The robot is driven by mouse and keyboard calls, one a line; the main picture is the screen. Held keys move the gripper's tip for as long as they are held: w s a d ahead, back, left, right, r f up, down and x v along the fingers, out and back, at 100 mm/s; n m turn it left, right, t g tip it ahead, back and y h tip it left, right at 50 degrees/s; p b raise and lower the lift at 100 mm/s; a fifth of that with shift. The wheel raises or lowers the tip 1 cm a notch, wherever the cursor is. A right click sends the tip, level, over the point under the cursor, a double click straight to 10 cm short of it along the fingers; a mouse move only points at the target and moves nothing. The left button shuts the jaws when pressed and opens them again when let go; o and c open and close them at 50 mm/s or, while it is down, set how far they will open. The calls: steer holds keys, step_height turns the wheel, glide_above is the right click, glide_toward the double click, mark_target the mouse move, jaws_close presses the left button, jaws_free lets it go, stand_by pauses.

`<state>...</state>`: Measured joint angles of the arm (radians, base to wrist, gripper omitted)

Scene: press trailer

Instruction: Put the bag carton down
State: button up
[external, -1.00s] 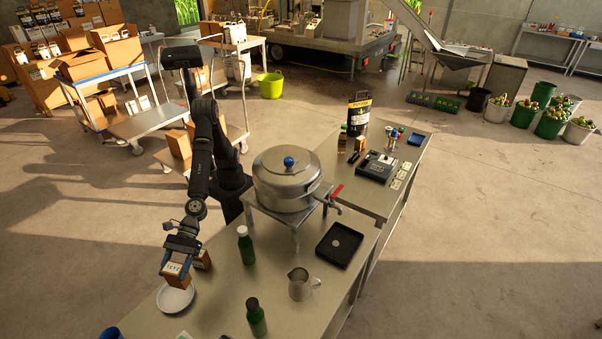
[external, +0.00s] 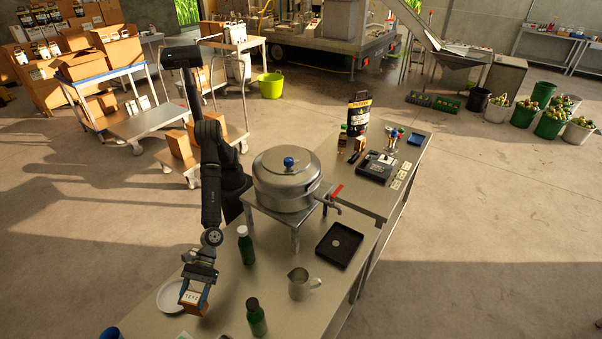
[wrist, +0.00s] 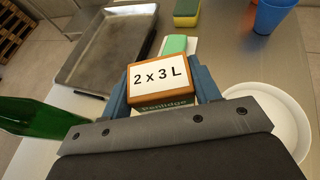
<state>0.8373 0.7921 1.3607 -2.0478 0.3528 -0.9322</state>
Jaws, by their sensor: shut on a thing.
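The bag carton (external: 192,298) is a small brown box with a white label on top. The carton is over the worktop, just right of the white dish (external: 168,297) in the external view. Its underside is hidden, so I cannot tell whether it touches the worktop.
In the wrist view a metal tray (wrist: 105,45), a green bottle (wrist: 38,117), a sponge (wrist: 187,12) and a blue cup (wrist: 272,14) lie around the carton. In the external view another green bottle (external: 256,318) and a jug (external: 301,285) stand right of it.

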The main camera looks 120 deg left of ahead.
steer(key=shift+w+a+f, duration=0.1)
steer(key=shift+w+f, duration=0.4)
steer(key=shift+w, duration=0.4)
steer(key=shift+f, duration=2.05)
steer(key=shift+f, duration=0.15)
steer(key=o, duration=1.1)
steer(key=shift+c, duration=0.2)
steer(key=shift+r, duration=0.2)
steer(key=v, duration=1.2)
